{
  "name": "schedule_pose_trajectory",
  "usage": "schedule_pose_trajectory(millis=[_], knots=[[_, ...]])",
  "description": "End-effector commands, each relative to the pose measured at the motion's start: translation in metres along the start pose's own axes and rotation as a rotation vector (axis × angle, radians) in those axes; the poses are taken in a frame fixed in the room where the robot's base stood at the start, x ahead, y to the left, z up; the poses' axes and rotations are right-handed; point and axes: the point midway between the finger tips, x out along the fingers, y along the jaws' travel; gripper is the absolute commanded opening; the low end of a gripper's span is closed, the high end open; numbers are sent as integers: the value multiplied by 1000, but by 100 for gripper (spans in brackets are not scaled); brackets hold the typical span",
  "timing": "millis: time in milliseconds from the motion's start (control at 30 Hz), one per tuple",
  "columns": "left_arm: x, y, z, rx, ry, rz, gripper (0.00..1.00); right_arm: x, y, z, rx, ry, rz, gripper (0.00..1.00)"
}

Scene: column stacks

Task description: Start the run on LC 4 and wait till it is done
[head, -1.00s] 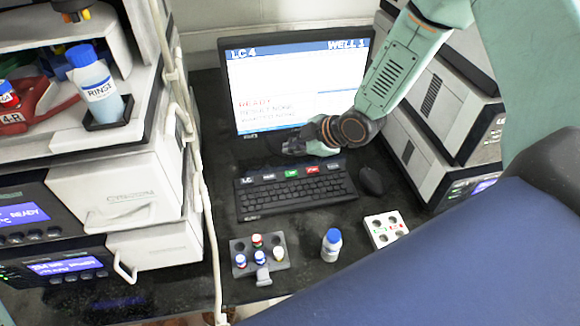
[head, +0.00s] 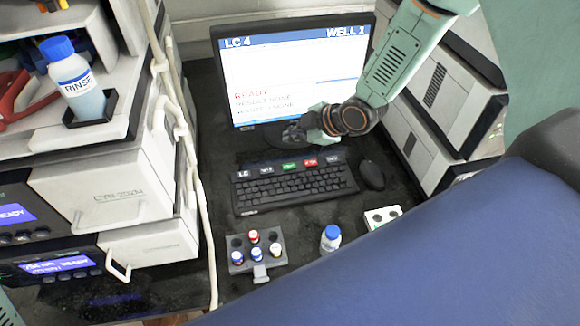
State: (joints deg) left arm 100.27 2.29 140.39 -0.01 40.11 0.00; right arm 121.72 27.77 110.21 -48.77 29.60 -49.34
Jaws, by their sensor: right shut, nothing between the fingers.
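The monitor (head: 290,70) at the back reads LC 4, WELL 1, with red READY and RESULT NONE below. The keyboard (head: 290,187) lies in front of it, with a row of labelled keys along its top edge: LC, a white one, a green key (head: 289,167) and a red key (head: 311,162). My right gripper (head: 292,134) is shut and empty, above the back of the keyboard and in front of the monitor's lower edge. It looks apart from the keys. My left gripper does not show.
A dark mouse (head: 371,175) lies right of the keyboard. A grey vial rack (head: 256,252), a blue-capped bottle (head: 330,238) and a white block (head: 383,217) stand in front. A rinse bottle (head: 78,82) stands on the left instrument stack; another stack (head: 440,95) is at the right.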

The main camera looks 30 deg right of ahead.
Motion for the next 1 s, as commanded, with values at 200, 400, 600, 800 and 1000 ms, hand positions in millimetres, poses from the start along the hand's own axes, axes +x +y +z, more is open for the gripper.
schedule_pose_trajectory(millis=[200,400,600,800,1000], knots=[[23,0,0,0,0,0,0,17,-11,12,0,0,-1,0],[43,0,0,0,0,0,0,30,-20,22,0,0,-1,0],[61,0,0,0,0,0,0,44,-30,32,0,-1,-2,0],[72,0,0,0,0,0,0,56,-39,41,0,-1,-1,0],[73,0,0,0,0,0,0,57,-39,42,0,-1,-1,0]])
